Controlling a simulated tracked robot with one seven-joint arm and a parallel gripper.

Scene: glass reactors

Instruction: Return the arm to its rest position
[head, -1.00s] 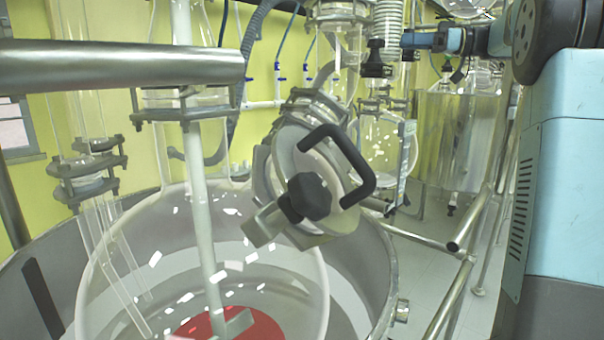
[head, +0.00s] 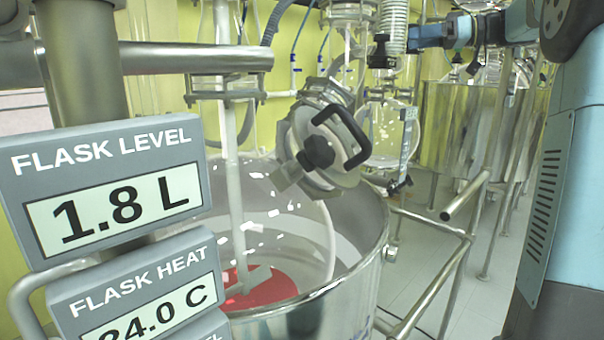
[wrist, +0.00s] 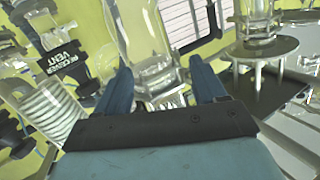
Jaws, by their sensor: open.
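My gripper (wrist: 162,76) shows in the wrist view as two blue fingers spread apart, with nothing held between them. A clear glass vessel (wrist: 150,45) shows in the gap beyond the fingers, and how far off it is I cannot tell. In the head view my blue arm reaches left across the top right. My gripper (head: 425,37) is at its end, near the white coiled tube (head: 392,30) and a black knob, and I cannot tell whether it touches them.
A steel-jacketed glass reactor (head: 350,265) with a black-handled lid (head: 338,140) stands in front. Signs reading "FLASK LEVEL 1.8 L" (head: 105,185) and "FLASK HEAT" stand near left. Steel rails (head: 440,285) run at right. The wrist view shows a "RECEIVER VENT" label (wrist: 62,62) and a round stand (wrist: 262,48).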

